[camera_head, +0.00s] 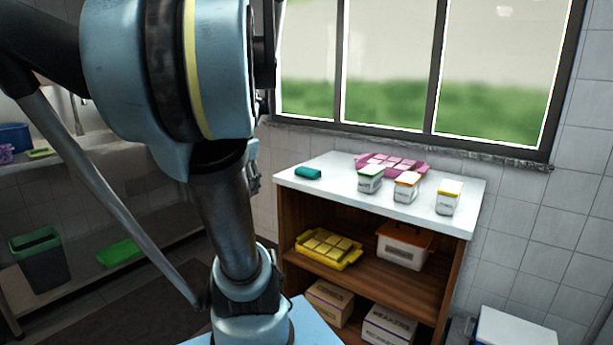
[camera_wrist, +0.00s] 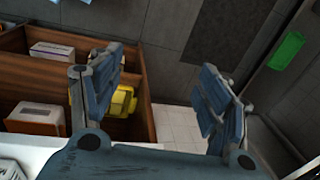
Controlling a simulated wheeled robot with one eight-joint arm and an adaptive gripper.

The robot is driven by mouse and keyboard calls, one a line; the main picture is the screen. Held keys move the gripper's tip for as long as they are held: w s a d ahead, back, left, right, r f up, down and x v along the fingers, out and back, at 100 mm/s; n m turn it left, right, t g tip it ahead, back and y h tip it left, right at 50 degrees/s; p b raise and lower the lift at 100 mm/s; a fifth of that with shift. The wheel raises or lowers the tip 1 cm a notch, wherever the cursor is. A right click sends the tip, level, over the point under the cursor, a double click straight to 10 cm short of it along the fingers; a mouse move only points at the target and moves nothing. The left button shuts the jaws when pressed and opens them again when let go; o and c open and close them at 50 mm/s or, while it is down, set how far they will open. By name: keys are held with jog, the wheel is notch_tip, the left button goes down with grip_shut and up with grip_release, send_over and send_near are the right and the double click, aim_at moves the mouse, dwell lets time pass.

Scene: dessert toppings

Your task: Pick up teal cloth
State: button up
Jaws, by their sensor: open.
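The teal cloth (camera_head: 308,173) lies folded on the left end of the white shelf top (camera_head: 327,191) in the head view. My gripper shows in the wrist view (camera_wrist: 165,95) with its two fingers spread apart and nothing between them. In the head view my arm fills the left and middle, and the gripper's fingertips cannot be made out there. The cloth cannot be seen in the wrist view, so its distance from the fingers is unclear.
On the shelf top stand a pink tray (camera_head: 419,166) and green-lidded (camera_head: 370,182), orange-lidded (camera_head: 406,190) and yellow-lidded containers (camera_head: 448,200). Lower shelves hold a yellow tray (camera_head: 352,261), an orange-lidded box (camera_head: 401,252) and cartons (camera_head: 329,302). A window and tiled wall are behind.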

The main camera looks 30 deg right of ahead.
jog(key=w+d+r+m, duration=0.2)
jog(key=d+r+m, duration=0.3)
jog(key=d, duration=0.6)
jog(key=w+d+r+m, duration=0.35)
jog(key=d+m, duration=0.35)
jog(key=d, duration=0.4)
jog(key=w+d+r+m, duration=0.1)
jog(key=d+r+m, duration=0.5)
jog(key=d, duration=0.4)
send_over(308, 169)
jog(key=s, duration=0.2)
jog(key=shift+m+t+y, duration=0.3)
jog(key=shift+t, duration=0.1)
notch_tip(308, 169, down, 13)
jog(key=shift+w+r, duration=0.1)
jog(key=shift+r, duration=0.05)
jog(key=shift+d+x, duration=0.15)
jog(key=shift+x, duration=1.15)
jog(key=shift+d+x, duration=0.1)
jog(key=shift+x, duration=1.25)
jog(key=shift+f, duration=0.25)
jog(key=c, duration=1.1)
